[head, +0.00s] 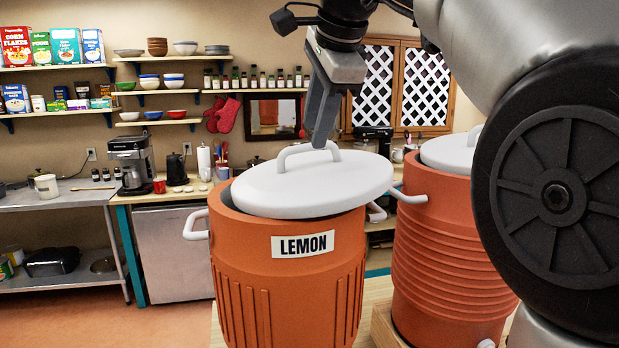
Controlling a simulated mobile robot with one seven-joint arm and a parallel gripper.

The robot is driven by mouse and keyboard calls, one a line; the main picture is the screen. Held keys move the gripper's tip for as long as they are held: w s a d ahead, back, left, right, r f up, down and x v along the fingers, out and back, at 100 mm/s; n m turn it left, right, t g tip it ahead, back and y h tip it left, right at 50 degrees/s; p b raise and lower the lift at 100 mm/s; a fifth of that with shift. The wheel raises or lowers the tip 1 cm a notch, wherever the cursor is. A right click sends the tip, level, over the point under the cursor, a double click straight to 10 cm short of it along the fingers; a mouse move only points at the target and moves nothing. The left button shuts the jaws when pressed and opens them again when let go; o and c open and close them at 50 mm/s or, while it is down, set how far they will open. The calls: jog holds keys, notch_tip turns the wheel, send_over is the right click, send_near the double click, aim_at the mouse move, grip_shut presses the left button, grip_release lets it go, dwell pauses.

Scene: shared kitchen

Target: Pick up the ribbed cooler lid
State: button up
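A white round lid (312,188) with an arched handle lies over the orange cooler (290,285) labelled LEMON, which has vertical ribs. The lid is tilted, its right side higher, and set off to the right of the rim, with a dark gap under it. Its left front edge is low at the rim; contact there is unclear. My gripper (321,143) points down from above, its fingers close together on the lid's handle. The second orange cooler (440,250), with horizontal ribs, stands to the right with its own white lid (452,152), partly hidden by my arm.
The coolers stand close together on a wooden counter (377,290). My arm fills the right side. Behind are a back counter with a coffee maker (131,160), wall shelves (170,91) with bowls and boxes, and open floor at left.

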aim_at(311, 168)
jog(key=x, duration=0.4)
jog(key=shift+a+f, duration=0.1)
jog(key=shift+f, duration=0.05)
grip_shut()
